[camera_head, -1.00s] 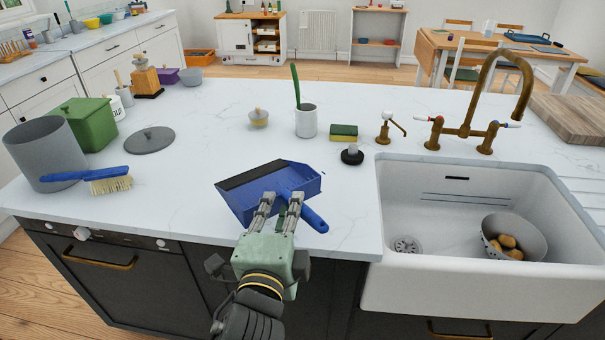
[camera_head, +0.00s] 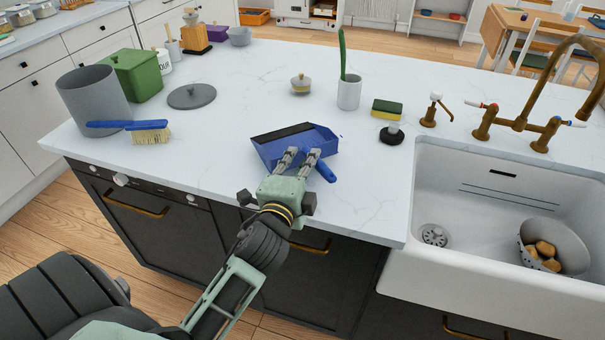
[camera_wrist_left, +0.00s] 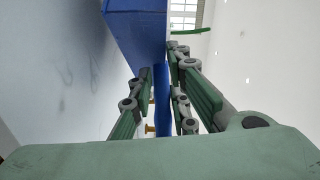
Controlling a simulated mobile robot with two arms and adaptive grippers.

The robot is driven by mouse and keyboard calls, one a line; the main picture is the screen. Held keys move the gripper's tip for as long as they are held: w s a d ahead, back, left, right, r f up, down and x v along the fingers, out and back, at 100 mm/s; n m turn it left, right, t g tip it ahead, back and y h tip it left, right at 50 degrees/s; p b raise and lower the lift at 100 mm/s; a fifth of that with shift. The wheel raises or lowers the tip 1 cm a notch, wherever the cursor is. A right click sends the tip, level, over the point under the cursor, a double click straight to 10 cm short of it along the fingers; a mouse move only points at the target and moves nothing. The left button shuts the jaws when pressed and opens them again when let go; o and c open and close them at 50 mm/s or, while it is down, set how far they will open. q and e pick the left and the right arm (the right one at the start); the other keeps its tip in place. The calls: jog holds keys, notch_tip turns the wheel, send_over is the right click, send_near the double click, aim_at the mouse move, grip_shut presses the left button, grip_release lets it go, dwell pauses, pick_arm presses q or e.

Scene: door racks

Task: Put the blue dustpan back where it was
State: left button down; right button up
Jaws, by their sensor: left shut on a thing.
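The blue dustpan (camera_head: 295,145) is at the front of the white marble counter, its pan toward the back and its handle toward the front right. My left gripper (camera_head: 303,157) is shut on the dustpan's handle. In the left wrist view, the fingers (camera_wrist_left: 163,100) lie on both sides of the blue handle, with the pan (camera_wrist_left: 140,25) beyond them. I cannot tell whether the dustpan touches the counter. A blue brush (camera_head: 150,130) with pale bristles lies by the grey bin at the left. My right gripper is not in view.
A grey bin (camera_head: 92,98), a green box (camera_head: 138,75) and a grey lid (camera_head: 192,96) stand at the left. A white cup (camera_head: 349,93), a sponge (camera_head: 388,109) and a black-based brush (camera_head: 391,135) are behind right. The sink (camera_head: 470,190) is at the right.

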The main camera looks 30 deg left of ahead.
pick_arm(q)
notch_tip(320, 180, down, 4)
jog(key=shift+r, duration=0.1)
jog(key=shift+f+b, duration=0.2)
jog(key=shift+b, duration=0.15)
jog(key=c, duration=1.7)
grip_release()
jog(key=shift+o, duration=0.2)
